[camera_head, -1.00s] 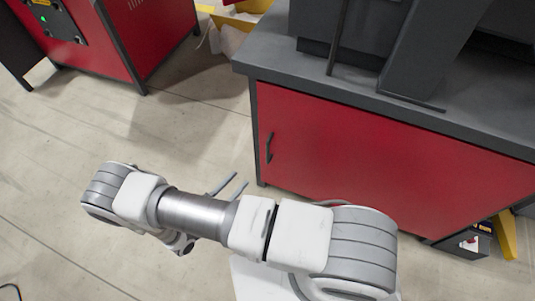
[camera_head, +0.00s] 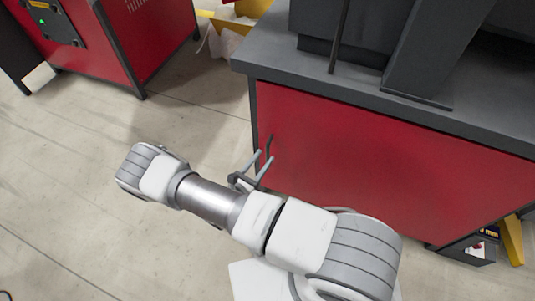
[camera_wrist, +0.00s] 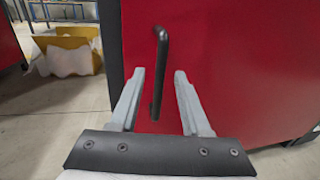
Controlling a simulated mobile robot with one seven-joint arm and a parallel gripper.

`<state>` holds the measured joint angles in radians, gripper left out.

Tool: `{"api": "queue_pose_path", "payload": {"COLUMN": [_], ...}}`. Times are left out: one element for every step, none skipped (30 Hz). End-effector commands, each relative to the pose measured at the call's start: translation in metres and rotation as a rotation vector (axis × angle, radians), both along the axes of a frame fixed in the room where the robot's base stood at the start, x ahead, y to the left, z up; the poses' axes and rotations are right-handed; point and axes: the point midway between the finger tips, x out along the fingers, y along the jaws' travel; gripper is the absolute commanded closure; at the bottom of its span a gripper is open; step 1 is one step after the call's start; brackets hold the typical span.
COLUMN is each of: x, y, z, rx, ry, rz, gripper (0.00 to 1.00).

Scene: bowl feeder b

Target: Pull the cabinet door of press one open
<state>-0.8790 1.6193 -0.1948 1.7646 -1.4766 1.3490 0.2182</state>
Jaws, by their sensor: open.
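The red cabinet door (camera_head: 370,165) of the press is shut, under a dark grey top. Its dark upright bar handle (camera_wrist: 160,70) is near the door's left edge and also shows in the head view (camera_head: 269,145). My gripper (camera_wrist: 160,75) is open, its two grey fingers pointing at the door. In the wrist view the handle shows between the fingers, with a gap on each side. In the head view my gripper (camera_head: 262,162) is close to the handle. I cannot tell whether the fingertips reach past the handle.
Another red machine (camera_head: 150,40) with a green light stands at the back left. A yellow bin (camera_wrist: 65,50) with white contents lies beyond the cabinet's left edge. A dark box (camera_head: 468,250) sits on the floor at right.

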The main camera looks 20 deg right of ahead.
Motion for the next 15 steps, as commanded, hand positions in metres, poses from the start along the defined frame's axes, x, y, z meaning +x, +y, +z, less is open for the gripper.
{"api": "queue_pose_path", "payload": {"x": [0.005, 0.009, 0.012, 0.014, 0.016, 0.018, 0.02, 0.021, 0.022, 0.023, 0.023, 0.023, 0.023, 0.023, 0.023], "y": [-0.008, -0.01, -0.014, -0.016, -0.019, -0.021, -0.022, -0.023, -0.025, -0.025, -0.025, -0.026, -0.026, -0.026, -0.026], "z": [-0.001, -0.001, -0.001, -0.001, -0.001, -0.001, -0.001, -0.001, 0.0, 0.0, 0.0, 0.0, 0.0, 0.0, 0.0], "rx": [0.0, 0.0, 0.0, -0.001, -0.001, 0.0, 0.0, 0.0, 0.0, -0.001, -0.001, -0.001, -0.001, -0.001, -0.001], "ry": [0.0, -0.001, -0.001, -0.001, -0.001, 0.0, 0.0, 0.0, 0.0, 0.001, 0.001, 0.001, 0.001, 0.001, 0.001], "rz": [-0.004, -0.003, -0.002, -0.002, -0.002, -0.002, -0.001, -0.001, 0.0, 0.0, 0.0, 0.0, 0.0, 0.0, 0.0], "gripper": [0.53, 0.53, 0.53, 0.53, 0.53, 0.53, 0.53, 0.53, 0.53, 0.53, 0.53, 0.53, 0.53, 0.53, 0.53]}}
